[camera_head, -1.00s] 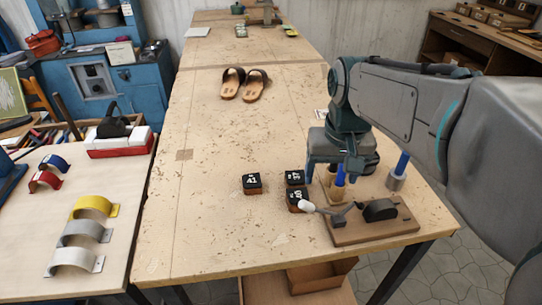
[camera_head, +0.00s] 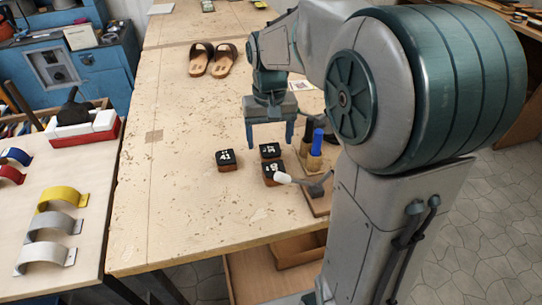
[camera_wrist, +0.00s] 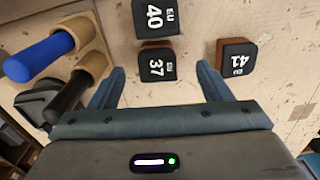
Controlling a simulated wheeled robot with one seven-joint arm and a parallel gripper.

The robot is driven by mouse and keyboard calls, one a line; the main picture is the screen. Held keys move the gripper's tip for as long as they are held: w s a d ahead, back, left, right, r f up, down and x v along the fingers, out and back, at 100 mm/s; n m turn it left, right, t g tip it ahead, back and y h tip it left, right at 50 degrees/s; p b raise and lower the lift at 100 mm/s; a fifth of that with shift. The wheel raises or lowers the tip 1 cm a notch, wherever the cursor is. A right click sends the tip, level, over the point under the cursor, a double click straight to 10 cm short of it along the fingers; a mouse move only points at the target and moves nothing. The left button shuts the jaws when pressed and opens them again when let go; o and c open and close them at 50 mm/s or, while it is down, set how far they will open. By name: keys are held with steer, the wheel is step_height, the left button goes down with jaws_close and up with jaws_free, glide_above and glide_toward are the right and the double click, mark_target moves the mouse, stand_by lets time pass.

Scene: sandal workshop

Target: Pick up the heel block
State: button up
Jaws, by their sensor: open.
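Three small wooden blocks with black, numbered tops stand on the wooden table. In the head view, block 41 (camera_head: 228,160) is on the left, block 37 (camera_head: 270,150) is farther right, and block 40 (camera_head: 272,172) is in front of it. The frames do not show which one the task means. My gripper (camera_head: 269,139) is open and empty, fingers down, above the table behind block 37. In the wrist view, block 37 (camera_wrist: 157,62) lies ahead between the fingertips (camera_wrist: 162,82), with block 40 (camera_wrist: 155,18) beyond and block 41 (camera_wrist: 237,57) to the right.
Blue-handled (camera_head: 318,138) and black-handled (camera_head: 308,132) tools stand in wooden holders to the right. A wooden base with a white-knobbed lever (camera_head: 283,178) is close to block 40. Sandals (camera_head: 212,62) lie farther back. The table left of block 41 is clear.

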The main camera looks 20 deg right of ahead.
mark_target(270, 149)
steer(key=f, duration=0.2)
steer(key=w+f, duration=0.1)
steer(key=f, duration=0.1)
steer(key=shift+d+f, duration=0.1)
steer(key=shift+d, duration=0.15)
steer(key=shift+f, duration=0.6)
steer(key=c, duration=1.1)
